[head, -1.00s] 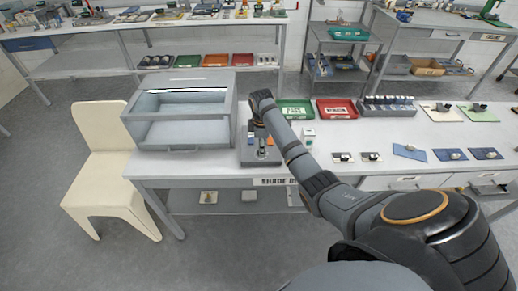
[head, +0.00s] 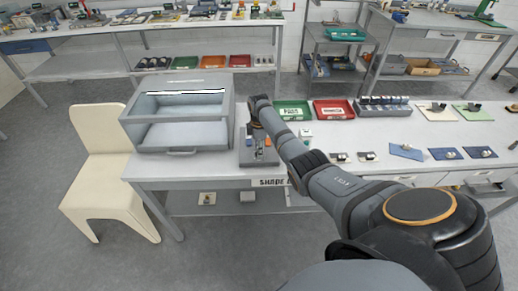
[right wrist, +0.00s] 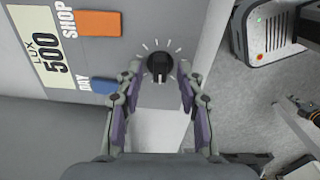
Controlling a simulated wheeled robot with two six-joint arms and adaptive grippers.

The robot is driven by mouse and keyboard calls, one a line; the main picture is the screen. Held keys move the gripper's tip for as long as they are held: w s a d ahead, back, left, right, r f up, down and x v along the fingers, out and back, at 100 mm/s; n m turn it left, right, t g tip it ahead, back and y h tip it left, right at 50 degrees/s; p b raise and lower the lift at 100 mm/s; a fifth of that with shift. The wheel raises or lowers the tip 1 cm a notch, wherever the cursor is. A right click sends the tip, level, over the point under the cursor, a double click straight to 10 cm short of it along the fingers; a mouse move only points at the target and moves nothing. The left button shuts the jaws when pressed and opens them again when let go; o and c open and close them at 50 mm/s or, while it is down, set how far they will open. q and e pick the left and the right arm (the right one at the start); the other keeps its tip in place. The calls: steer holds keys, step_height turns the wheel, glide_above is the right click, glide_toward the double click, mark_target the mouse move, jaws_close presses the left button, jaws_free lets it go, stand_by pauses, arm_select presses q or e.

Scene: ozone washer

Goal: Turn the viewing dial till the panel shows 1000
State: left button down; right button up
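The viewing dial is a round black knob (right wrist: 159,63) with white tick marks around it on a grey panel (right wrist: 155,96), in the right wrist view. The panel reads LUX 500 (right wrist: 53,58). It has an orange SHOP tag (right wrist: 98,23) and a blue DAY tag (right wrist: 99,85). My right gripper (right wrist: 160,70) is open, with one fingertip on each side of the dial and small gaps seen between. In the head view my right arm's end hangs over the small grey control box (head: 246,156) on the table; its fingers are hidden there. My left gripper is not in view.
A grey viewing booth (head: 180,145) stands left of the control box on the white table (head: 350,136). Green (head: 294,111) and red (head: 333,109) trays lie behind to the right. A cream chair (head: 100,135) stands left. Blue pads (head: 407,152) lie at the right.

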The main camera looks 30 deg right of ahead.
steer(key=shift+f, duration=0.3)
jaws_close()
